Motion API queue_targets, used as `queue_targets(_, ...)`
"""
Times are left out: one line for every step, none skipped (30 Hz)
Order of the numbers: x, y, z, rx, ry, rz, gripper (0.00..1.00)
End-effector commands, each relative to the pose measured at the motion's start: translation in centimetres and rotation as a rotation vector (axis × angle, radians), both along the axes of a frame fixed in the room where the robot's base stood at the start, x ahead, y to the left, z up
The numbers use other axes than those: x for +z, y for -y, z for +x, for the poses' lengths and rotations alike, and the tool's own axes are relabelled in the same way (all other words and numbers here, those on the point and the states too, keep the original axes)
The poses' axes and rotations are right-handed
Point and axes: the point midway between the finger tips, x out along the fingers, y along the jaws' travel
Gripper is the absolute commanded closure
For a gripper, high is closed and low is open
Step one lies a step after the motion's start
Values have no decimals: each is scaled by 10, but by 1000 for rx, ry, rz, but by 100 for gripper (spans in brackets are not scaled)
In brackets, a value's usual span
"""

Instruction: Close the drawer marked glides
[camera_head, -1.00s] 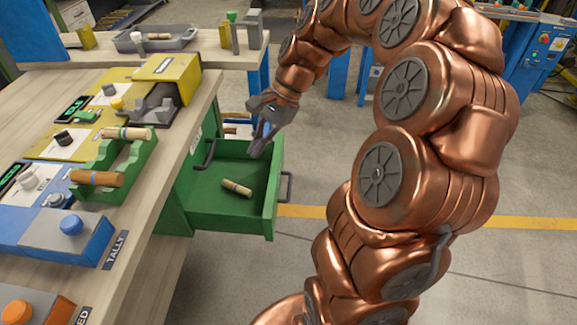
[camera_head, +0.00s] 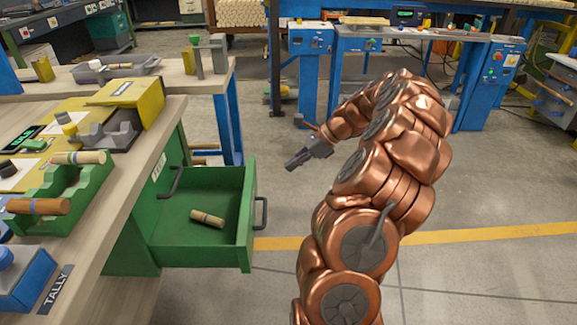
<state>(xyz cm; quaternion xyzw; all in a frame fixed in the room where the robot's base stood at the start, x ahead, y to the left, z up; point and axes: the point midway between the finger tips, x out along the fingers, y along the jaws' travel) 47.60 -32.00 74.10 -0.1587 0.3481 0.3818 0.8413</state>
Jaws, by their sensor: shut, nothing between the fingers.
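A green drawer (camera_head: 160,258) stands pulled out from the green cabinet under the workbench, in the middle left of the head view. A short wooden turned piece (camera_head: 207,218) lies inside it. The drawer's dark handle (camera_head: 261,212) is on its front panel at the right. A label on the cabinet face is too small to read. My gripper (camera_head: 291,166) is shut and empty, in the air to the right of and beyond the drawer's front panel, apart from it.
The wooden workbench (camera_head: 122,196) at left carries a green rack (camera_head: 75,197) with turned pieces, a yellow box and blue units. Another handle (camera_head: 174,182) sits on the cabinet face. Blue-legged tables stand behind. The floor right of the drawer is open.

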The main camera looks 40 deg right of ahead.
Motion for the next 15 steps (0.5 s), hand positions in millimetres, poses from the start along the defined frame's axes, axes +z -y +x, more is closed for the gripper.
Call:
queue_targets(-8,-7,4,6,-2,4,100)
queue_targets(-12,-11,6,7,-3,5,100)
queue_targets(-17,-15,9,8,-3,6,100)
queue_targets(-21,-17,12,7,-3,5,100)
queue_targets(-25,-20,15,6,-3,4,100)
queue_targets(-30,-23,18,6,-1,3,100)
queue_targets(-33,-26,20,7,-1,3,100)
queue_targets(-37,-29,23,7,-1,3,100)
queue_targets(-42,-33,26,8,-2,3,100)
queue_targets(-46,-35,28,7,-1,3,100)
queue_targets(-49,-38,31,6,-2,1,100)
queue_targets(-54,-42,34,6,-2,2,100)
queue_targets(-56,-45,37,7,-2,2,100)
queue_targets(-54,-49,40,8,-1,1,100)
queue_targets(-54,-53,43,8,-1,2,100)
